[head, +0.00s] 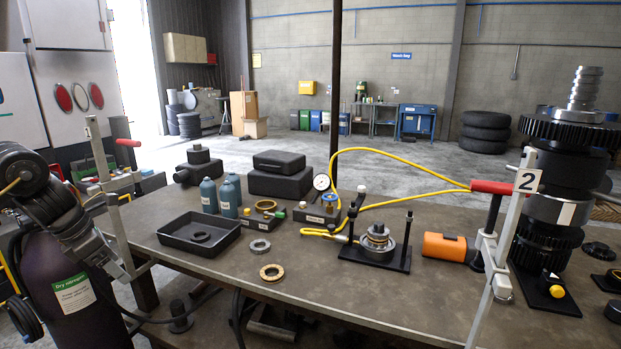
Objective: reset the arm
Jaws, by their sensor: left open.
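My left gripper (138,270) is at the left, open and empty, beside the left end of the workbench. It is apart from the parts on the bench, and the grey bars of a red-handled clamp stand (126,143) stand close behind it. My left arm (72,218) comes in from the left edge, in front of a dark cylinder labelled dry nitrogen (75,297). My right gripper and right arm are not in view.
The workbench (330,275) carries a black tray (200,232), blue bottles (229,197), a gauge with a yellow hose (322,182), a black fixture (375,252), an orange tool (446,246), a second clamp (510,225) and a tall gear stack (552,175). The bench's front middle is clear.

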